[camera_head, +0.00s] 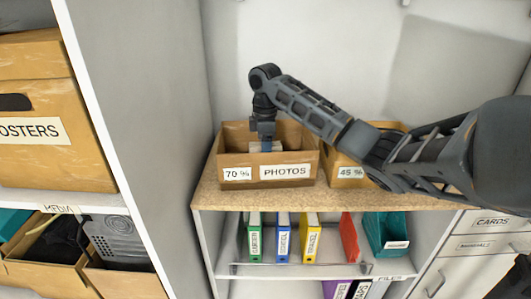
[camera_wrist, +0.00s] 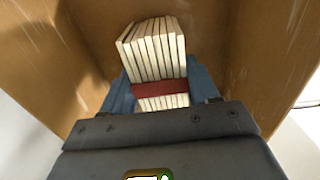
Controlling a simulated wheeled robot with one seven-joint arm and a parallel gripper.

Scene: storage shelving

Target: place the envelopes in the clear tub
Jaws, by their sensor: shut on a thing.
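A bundle of white envelopes with a dark red band (camera_wrist: 160,90) stands inside the cardboard box labelled PHOTOS and 70 % (camera_head: 240,174). In the head view only a pale bit of the bundle (camera_head: 256,147) shows above the box's front wall. My gripper (camera_head: 266,138) reaches down into this box from above. In the wrist view its blue fingers (camera_wrist: 160,94) are on both sides of the bundle, shut on it. The bundle's lower part is hidden by my gripper. I see no clear tub in either view.
A second box labelled 45 % (camera_head: 350,173) stands to the right, partly behind my arm. Both stand on a wooden shelf top (camera_head: 290,198). Coloured binders (camera_head: 283,238) and a teal holder (camera_head: 386,236) are below. A tall grey panel (camera_head: 150,100) rises at left.

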